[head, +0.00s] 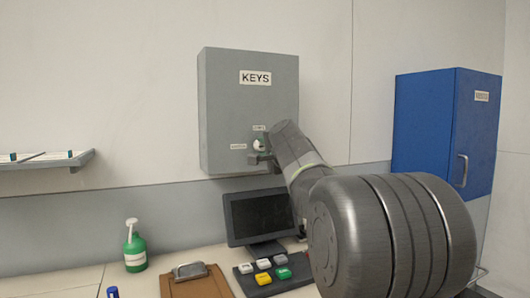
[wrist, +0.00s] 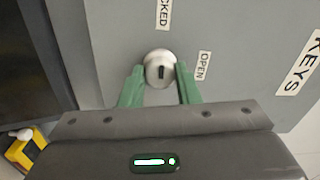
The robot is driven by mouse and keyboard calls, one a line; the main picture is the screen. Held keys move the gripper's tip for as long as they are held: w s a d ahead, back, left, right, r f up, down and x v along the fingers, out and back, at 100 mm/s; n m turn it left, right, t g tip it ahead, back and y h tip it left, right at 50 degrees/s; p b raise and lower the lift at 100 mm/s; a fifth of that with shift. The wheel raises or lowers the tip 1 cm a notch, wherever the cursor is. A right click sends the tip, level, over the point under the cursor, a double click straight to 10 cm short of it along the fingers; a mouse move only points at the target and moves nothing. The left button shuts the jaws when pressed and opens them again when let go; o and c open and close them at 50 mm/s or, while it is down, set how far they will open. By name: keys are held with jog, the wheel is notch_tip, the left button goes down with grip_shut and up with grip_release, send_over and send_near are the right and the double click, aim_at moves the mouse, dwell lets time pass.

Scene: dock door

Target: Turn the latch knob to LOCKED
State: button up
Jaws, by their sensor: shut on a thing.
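The latch knob (wrist: 158,58) is a round, pale knob on the grey key cabinet (head: 222,110). It also shows in the head view (head: 258,144), partly covered by my gripper. The LOCKED label (wrist: 163,14), cut off at the frame edge, is above the knob in the wrist view. The OPEN label (wrist: 203,66) is to its right. The knob's dark mark runs roughly up and down there, in line with the LOCKED label. My gripper (wrist: 160,80) is shut on the knob, with one green finger on each side.
A monitor (head: 260,216) stands below the cabinet, with a panel of coloured buttons (head: 264,277) in front. A blue cabinet (head: 424,130) hangs at right. A green pump bottle (head: 134,250) and clipboard (head: 195,284) are on the counter. A shelf (head: 45,163) is at left.

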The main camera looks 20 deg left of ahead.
jog(key=shift+r, duration=0.35)
jog(key=o, duration=0.8)
jog(key=shift+o, duration=0.7)
jog(key=shift+w+a+f, duration=0.15)
jog(key=shift+f, duration=0.1)
jog(key=b+v, duration=0.3)
jog(key=v, duration=1.1)
jog(key=shift+w+a, duration=0.1)
jog(key=shift+a, duration=0.1)
jog(key=p+x, duration=0.3)
jog(key=x, duration=1)
jog(key=shift+w+a+f, duration=0.1)
jog(key=shift+w+a, duration=0.05)
